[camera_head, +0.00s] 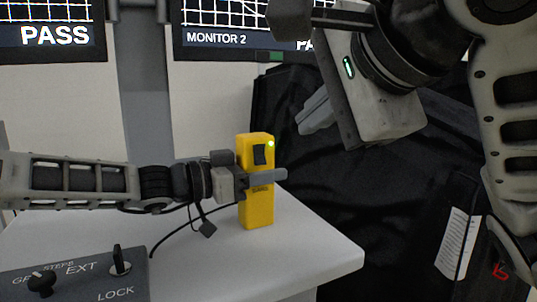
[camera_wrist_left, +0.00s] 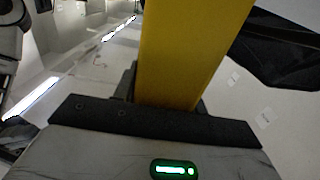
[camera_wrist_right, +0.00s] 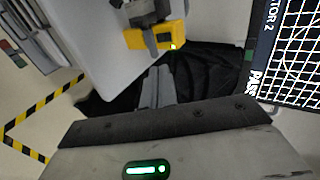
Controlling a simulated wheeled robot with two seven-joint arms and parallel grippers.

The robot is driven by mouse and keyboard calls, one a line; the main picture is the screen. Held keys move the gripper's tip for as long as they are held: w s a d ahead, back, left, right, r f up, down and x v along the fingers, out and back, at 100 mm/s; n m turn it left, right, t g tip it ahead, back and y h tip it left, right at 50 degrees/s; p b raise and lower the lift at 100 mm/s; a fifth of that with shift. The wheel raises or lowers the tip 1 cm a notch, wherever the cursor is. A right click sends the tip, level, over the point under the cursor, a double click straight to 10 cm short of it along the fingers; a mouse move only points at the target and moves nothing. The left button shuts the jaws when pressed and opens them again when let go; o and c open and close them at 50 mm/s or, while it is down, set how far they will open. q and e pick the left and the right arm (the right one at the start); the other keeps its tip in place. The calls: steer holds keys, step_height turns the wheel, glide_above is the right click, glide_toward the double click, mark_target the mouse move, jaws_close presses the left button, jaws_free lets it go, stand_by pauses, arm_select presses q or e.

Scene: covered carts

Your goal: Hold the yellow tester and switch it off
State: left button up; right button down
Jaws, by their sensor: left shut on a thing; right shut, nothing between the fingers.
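My left gripper (camera_head: 266,178) is shut around the tester's middle, below the switch. The tester also fills the middle of the left wrist view (camera_wrist_left: 190,50). My right gripper (camera_head: 315,115) is shut and empty, up and to the right of the tester, apart from it. The right wrist view shows the tester (camera_wrist_right: 155,38) beyond its shut fingers (camera_wrist_right: 157,88).
A grey panel (camera_head: 75,275) with knobs lies at the front left of the white table (camera_head: 310,250). A black cable runs on the table behind it. Black cloth (camera_head: 350,200) drapes at the right. Monitors (camera_head: 230,39) hang at the back.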

mark_target(262, 160)
steer(key=shift+w, duration=0.1)
steer(key=x, duration=1.4)
